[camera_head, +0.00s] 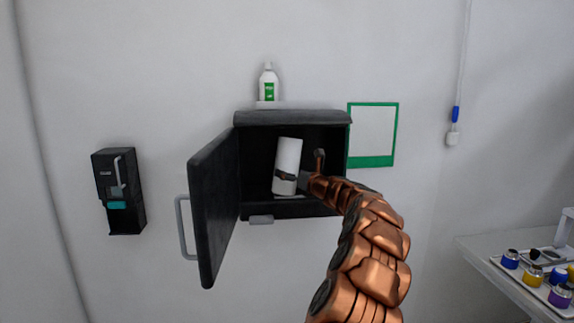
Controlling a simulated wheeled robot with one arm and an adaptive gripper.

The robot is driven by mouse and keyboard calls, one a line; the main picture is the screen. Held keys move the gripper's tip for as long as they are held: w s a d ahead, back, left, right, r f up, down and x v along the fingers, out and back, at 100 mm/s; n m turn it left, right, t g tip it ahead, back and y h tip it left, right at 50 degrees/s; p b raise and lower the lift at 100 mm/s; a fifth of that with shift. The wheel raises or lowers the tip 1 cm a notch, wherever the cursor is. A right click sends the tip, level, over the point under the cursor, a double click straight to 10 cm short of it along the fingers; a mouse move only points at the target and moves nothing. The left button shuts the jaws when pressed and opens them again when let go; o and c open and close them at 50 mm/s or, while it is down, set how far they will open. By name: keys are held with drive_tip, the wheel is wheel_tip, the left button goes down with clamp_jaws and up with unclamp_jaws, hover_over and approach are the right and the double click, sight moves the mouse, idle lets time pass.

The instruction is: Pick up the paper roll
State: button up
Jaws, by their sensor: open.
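The white paper roll (289,157) stands slightly tilted inside the dark wall cabinet (292,117), whose door (212,205) is open to the left. My copper-coloured arm reaches up from the lower right into the cabinet. My gripper (289,178) is open at the lower part of the roll, with a dark finger across its front. Whether the fingers touch the roll cannot be told. The roll's back and part of its lower side are hidden.
A white bottle with a green label (268,86) stands on top of the cabinet. A black dispenser (119,190) hangs at left and a green-framed panel (373,162) at right. A table (497,267) with several small jars is at the lower right.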

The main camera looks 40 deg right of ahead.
sight(286, 161)
drive_tip(key=shift+w+d+f, duration=0.1)
drive_tip(key=shift+w, duration=0.4)
drive_tip(key=shift+w+d+p, duration=0.1)
drive_tip(key=shift+w+p, duration=0.2)
drive_tip(key=shift+w, duration=0.5)
drive_tip(key=c, duration=1.4)
drive_tip(key=shift+r, duration=1.85)
drive_tip(key=s+b, duration=0.1)
drive_tip(key=s, duration=0.5)
drive_tip(key=s+a+b, duration=0.1)
drive_tip(key=s, duration=0.5)
drive_tip(key=s+b, duration=0.2)
drive_tip(key=s, duration=0.4)
drive_tip(key=shift+a, duration=0.4)
